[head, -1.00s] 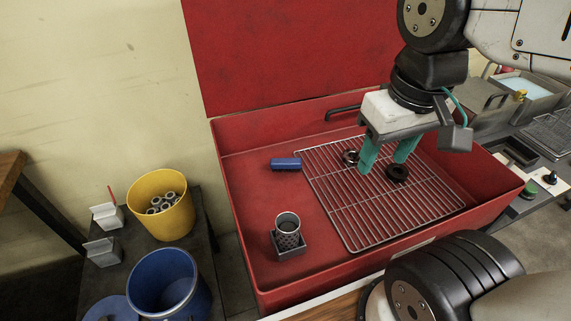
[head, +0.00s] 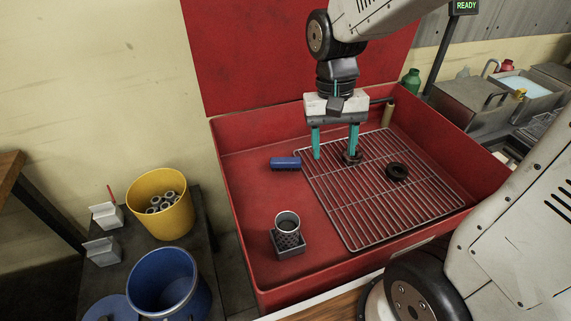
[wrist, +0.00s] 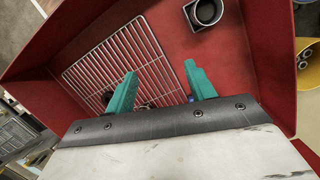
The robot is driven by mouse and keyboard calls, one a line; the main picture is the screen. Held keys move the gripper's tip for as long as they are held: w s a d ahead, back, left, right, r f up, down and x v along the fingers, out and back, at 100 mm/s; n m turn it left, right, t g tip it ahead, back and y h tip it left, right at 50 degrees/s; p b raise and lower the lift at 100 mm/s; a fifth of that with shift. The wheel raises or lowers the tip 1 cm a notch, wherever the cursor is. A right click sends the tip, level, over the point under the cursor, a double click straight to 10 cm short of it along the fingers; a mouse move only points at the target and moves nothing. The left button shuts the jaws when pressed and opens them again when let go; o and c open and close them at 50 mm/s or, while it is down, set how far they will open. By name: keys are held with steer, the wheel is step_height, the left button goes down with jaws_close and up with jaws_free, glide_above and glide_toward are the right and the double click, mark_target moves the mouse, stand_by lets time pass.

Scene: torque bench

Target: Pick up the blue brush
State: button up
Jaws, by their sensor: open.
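The blue brush (head: 285,163) lies on the red tray floor, left of the wire rack's far left corner. The fingers also show in the wrist view (wrist: 160,86).
The wire rack (head: 400,205) carries two dark rings, one (head: 397,172) at its middle right and one (head: 352,158) near my right finger. Red tray walls (head: 250,262) surround these. The floor around the brush is clear.

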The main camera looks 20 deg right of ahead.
steer(key=w+a+f+m, duration=0.2)
steer(key=w+f+m, duration=0.8)
steer(key=w+f, duration=0.4)
steer(key=m+t, duration=0.2)
steer(key=m, duration=0.6)
glide_above(285, 160)
steer(key=shift+s+d+f, duration=0.1)
steer(key=shift+d+f, duration=0.05)
steer(key=shift+f, duration=0.4)
steer(key=shift+d+f, duration=0.15)
steer(key=shift+f, duration=0.35)
steer(key=shift+f+m, duration=0.1)
steer(key=shift+m, duration=0.5)
steer(key=f, duration=0.7)
steer(key=shift+w+a+f, duration=0.2)
steer(key=shift+f, duration=0.15)
steer(key=shift+c, duration=0.3)
steer(key=c, duration=1.1)
steer(key=shift+r, duration=0.1)
